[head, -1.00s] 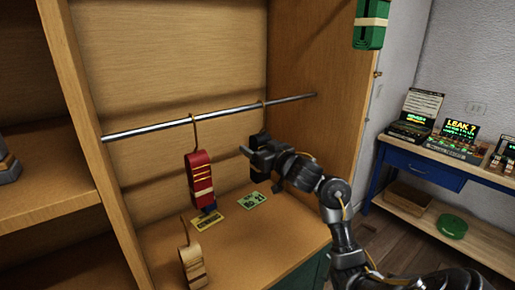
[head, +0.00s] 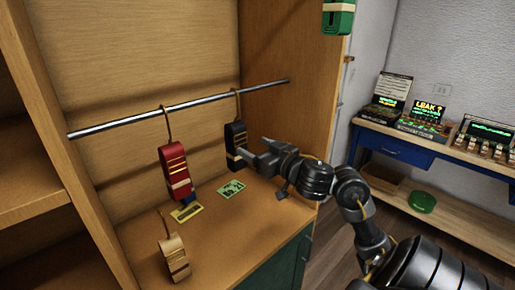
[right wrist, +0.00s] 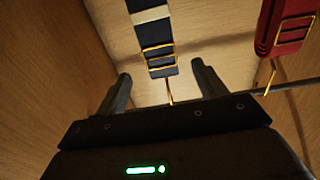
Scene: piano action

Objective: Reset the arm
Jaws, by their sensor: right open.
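My right gripper (head: 254,148) is open and empty, just right of a dark blue strap bundle (head: 234,140). That bundle hangs by a hook from the metal rod (head: 190,102). In the right wrist view the bundle (right wrist: 153,38) shows upside down, in the gap between my open fingers (right wrist: 162,85) and beyond them. Whether a fingertip touches it, I cannot tell. A red strap bundle (head: 175,170) hangs from the rod further left; it also shows in the right wrist view (right wrist: 288,25). My left gripper is not in view.
A tan strap bundle (head: 174,257) with a hook is low at the front left. A yellow card (head: 186,212) and a green card (head: 231,188) lie on the cabinet floor. A green bundle (head: 338,17) is by the cabinet's right side panel (head: 285,120). A blue bench (head: 400,150) stands right.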

